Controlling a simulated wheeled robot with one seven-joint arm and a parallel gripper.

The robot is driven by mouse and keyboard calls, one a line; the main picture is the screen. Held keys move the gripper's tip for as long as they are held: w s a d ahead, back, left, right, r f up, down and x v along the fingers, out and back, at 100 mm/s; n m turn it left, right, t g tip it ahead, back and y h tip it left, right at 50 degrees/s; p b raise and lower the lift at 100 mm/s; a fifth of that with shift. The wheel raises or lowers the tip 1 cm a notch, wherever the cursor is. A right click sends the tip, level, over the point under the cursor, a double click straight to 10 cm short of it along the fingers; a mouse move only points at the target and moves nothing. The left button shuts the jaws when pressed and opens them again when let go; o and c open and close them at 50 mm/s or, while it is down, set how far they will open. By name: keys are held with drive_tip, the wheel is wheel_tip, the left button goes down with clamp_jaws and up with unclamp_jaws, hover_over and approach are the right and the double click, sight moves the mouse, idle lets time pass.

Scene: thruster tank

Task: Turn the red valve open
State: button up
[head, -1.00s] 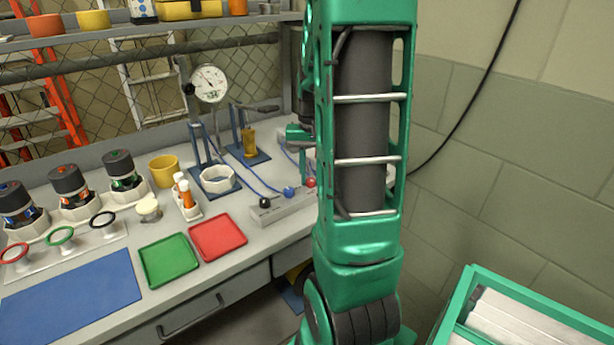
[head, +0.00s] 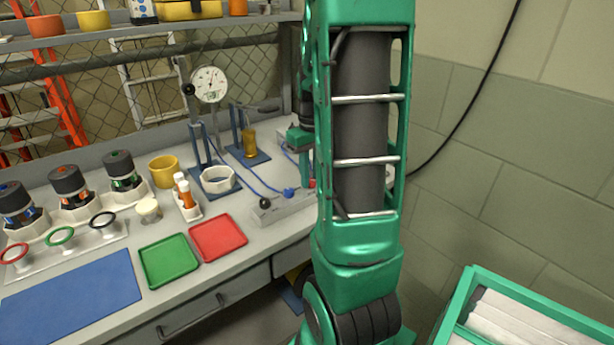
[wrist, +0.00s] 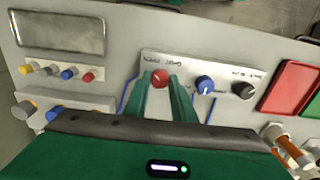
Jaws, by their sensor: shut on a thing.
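The red valve is a round red knob (wrist: 160,78) at one end of a pale block (wrist: 190,66) that also carries a blue knob (wrist: 204,84) and a black knob (wrist: 243,90). In the wrist view my gripper (wrist: 163,86) has its two green fingers on either side of the red knob, shut on it. In the head view the red knob (head: 313,183) is mostly hidden by my fingers and arm. My gripper (head: 306,182) points down at the right end of the block there. Which way the red knob is turned cannot be read.
The blue knob (head: 289,193) sits close to my fingers. Blue cables run behind the block. A gauge (head: 209,84) stands at the back. A red tray (head: 218,237) and a green tray (head: 168,260) lie on the bench to the left. A wall is at the right.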

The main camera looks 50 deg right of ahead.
drive_tip(key=shift+w, duration=0.15)
drive_tip(key=o, duration=1.1)
drive_tip(key=shift+c, duration=0.2)
drive_tip(key=shift+r, duration=0.1)
wheel_tip(320, 180, up, 10)
drive_tip(key=shift+r, duration=0.25)
drive_tip(key=shift+a, duration=0.1)
drive_tip(key=s+a+f+m, duration=0.2)
drive_tip(key=s+a+f, duration=0.1)
drive_tip(key=s+a, duration=0.4)
drive_tip(key=s+a+f+m, duration=0.1)
drive_tip(key=s+a+f, duration=0.2)
drive_tip(key=s+a, duration=0.4)
drive_tip(key=a, duration=0.3)
drive_tip(key=shift+s+m, duration=0.3)
drive_tip(key=shift+m, duration=0.1)
